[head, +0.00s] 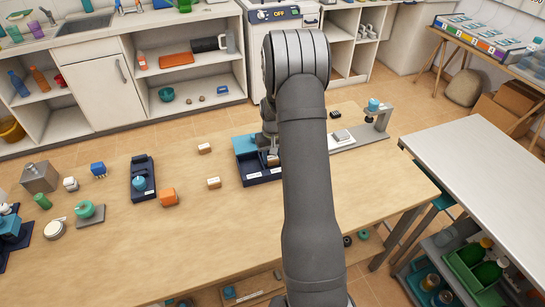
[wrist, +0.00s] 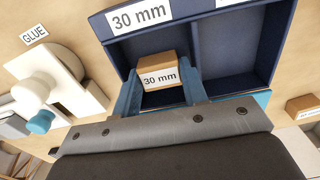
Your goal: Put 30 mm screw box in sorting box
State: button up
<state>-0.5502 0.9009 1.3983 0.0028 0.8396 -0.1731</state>
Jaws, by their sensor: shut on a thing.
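The 30 mm screw box (wrist: 158,76) is a small brown carton with a white "30 mm" label. My gripper (wrist: 161,92) is shut on it, one blue finger on each side. The sorting box (wrist: 118,46) is dark blue with a divider; a "30 mm" label marks the compartment where the carton shows. The carton is at or over this compartment; I cannot tell whether it touches the floor. In the head view the sorting box (head: 262,178) stands on the wooden table, partly hidden by my arm.
Two small cartons (head: 204,148) (head: 213,183) and an orange block (head: 168,197) lie left of the sorting box. A glue dispenser, labelled "GLUE" (wrist: 34,34), is at left in the wrist view. Bare tabletop (head: 190,250) lies in front.

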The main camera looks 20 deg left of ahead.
jog(key=shift+f, duration=0.2)
jog(key=shift+f, duration=0.1)
jog(key=o, duration=0.7)
notch_tip(320, 180, up, 12)
dwell(0.4)
